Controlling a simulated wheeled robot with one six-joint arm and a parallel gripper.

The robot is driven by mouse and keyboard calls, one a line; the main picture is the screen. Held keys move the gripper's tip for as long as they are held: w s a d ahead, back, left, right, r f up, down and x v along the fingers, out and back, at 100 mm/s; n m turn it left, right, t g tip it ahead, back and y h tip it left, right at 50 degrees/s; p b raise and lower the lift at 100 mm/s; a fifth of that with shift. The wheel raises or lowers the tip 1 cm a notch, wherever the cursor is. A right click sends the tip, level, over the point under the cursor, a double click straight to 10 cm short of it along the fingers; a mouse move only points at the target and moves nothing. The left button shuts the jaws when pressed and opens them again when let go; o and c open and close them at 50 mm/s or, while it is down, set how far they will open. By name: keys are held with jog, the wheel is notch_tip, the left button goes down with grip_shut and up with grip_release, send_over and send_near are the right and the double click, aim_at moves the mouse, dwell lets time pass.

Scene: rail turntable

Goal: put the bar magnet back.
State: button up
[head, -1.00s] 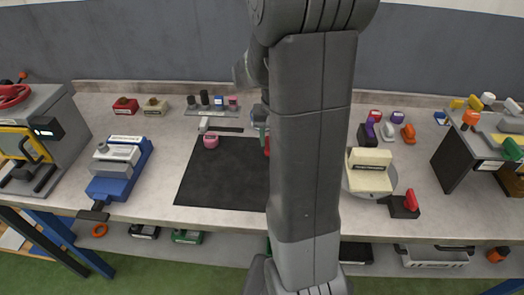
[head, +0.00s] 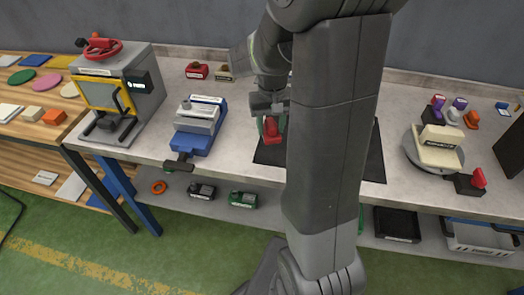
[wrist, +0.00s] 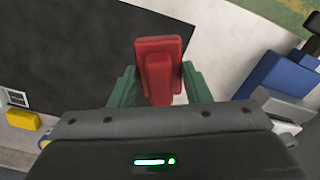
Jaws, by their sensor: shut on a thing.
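My gripper (head: 270,133) is shut on a red block (head: 272,128), which I take to be the bar magnet. In the wrist view the red block (wrist: 157,65) stands out between the green fingers of my gripper (wrist: 158,90). It has a wide plate with a narrower raised part along it. In the head view it is above the left part of the dark mat (head: 373,155), and my arm hides much of the mat. I cannot tell the gap below it. No label shows that marks the magnet's place.
A blue-based vise (head: 193,140) stands left of the mat. A grey machine (head: 145,88) with a red handwheel is further left. A turntable (head: 412,150) carrying a cream block is at right. Bare bench lies between vise and mat.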

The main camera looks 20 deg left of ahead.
aim_at(272, 122)
notch_tip(272, 122, down, 3)
jog(key=shift+w+f, duration=0.15)
jog(key=shift+f, duration=2.3)
jog(key=shift+f, duration=0.2)
jog(key=o, duration=1)
jog(key=shift+c, duration=0.2)
jog(key=shift+r, duration=0.1)
notch_tip(272, 122, up, 12)
jog(key=shift+r, duration=0.15)
